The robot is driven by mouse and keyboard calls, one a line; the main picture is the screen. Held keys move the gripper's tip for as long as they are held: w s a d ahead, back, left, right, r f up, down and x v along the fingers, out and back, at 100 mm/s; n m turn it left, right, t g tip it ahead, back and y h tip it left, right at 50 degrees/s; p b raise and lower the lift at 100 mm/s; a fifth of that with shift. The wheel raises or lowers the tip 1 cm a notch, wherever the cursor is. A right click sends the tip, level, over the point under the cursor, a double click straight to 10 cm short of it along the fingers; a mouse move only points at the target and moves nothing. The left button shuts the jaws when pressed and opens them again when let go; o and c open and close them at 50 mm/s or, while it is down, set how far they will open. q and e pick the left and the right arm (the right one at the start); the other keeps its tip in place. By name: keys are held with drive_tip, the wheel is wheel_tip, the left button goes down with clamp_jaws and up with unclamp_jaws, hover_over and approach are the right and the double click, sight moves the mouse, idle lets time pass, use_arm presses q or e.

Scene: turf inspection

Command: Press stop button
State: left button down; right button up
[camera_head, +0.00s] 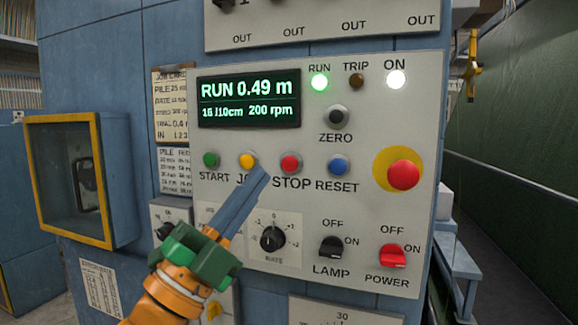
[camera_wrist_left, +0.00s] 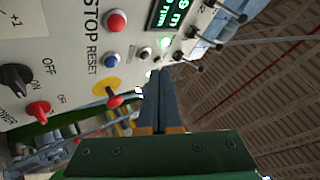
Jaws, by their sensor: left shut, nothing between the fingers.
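The stop button (camera_head: 290,163) is a round red button on a light grey control panel (camera_head: 345,110), above the printed word STOP. It also shows in the left wrist view (camera_wrist_left: 116,22), to the left of my fingers. My left gripper (camera_head: 262,174) has dark blue fingers, shut and empty, pointing up at the panel. In the head view the fingertips are just below and left of the stop button, and they cover part of the label under the yellow button (camera_head: 248,160). I cannot tell how far the tips are from the panel. My right gripper is not in view.
A green START button (camera_head: 211,160) and a blue RESET button (camera_head: 338,166) share the row. A large red mushroom button (camera_head: 403,175) sits at the right. The display (camera_head: 250,99) reads RUN 0.49 m, 200 rpm. The green RUN lamp (camera_head: 319,82) is lit. A yellow-framed box (camera_head: 68,122) stands left.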

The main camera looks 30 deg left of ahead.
sight(290, 164)
use_arm(q)
drive_tip(key=shift+w, duration=0.1)
drive_tip(key=shift+h, duration=0.3)
drive_tip(key=shift+w+a+p, duration=0.35)
drive_tip(key=shift+w+p, duration=0.1)
drive_tip(key=shift+w, duration=0.95)
drive_tip(key=shift+w+a+p, duration=0.35)
drive_tip(key=shift+w+p, duration=0.15)
drive_tip(key=shift+w, duration=0.95)
drive_tip(key=shift+w+a+p, duration=0.35)
drive_tip(key=shift+w+p, duration=0.1)
drive_tip(key=shift+w, duration=0.95)
drive_tip(key=shift+w+a, duration=0.1)
drive_tip(key=shift+w, duration=0.3)
